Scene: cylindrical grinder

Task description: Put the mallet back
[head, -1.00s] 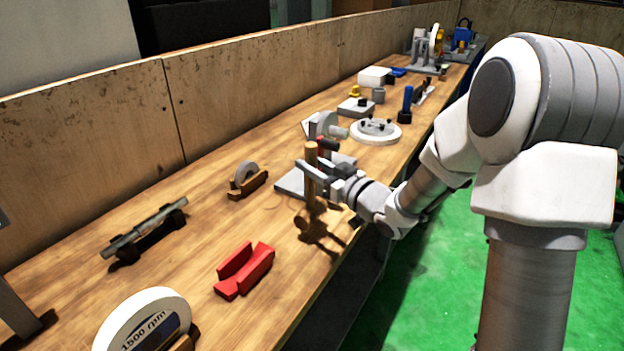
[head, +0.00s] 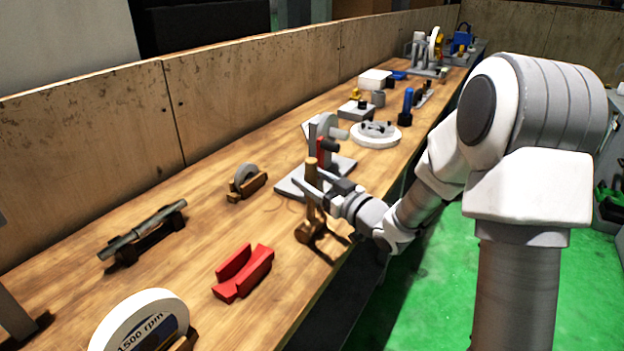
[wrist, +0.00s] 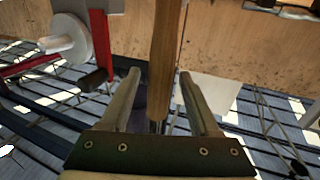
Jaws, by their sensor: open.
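The wooden mallet (head: 312,205) stands upright near the table's front edge, handle up and head down, and its head seems to rest on the tabletop. My gripper (head: 307,178) is at the handle's upper part, with one finger on each side. In the wrist view the handle (wrist: 165,55) runs between the two fingers (wrist: 160,78), with gaps visible beside it, so the gripper is open around it. The mallet's head is not clear in the wrist view. A red notched cradle (head: 243,273) lies empty on the table to the mallet's left.
A grey-based stand with a red part (head: 318,178) is close behind my gripper. A small wheel on a wooden holder (head: 246,182), a rod on a dark rack (head: 143,232) and a large white grinding wheel (head: 140,315) are to the left. Bare wood surrounds the cradle.

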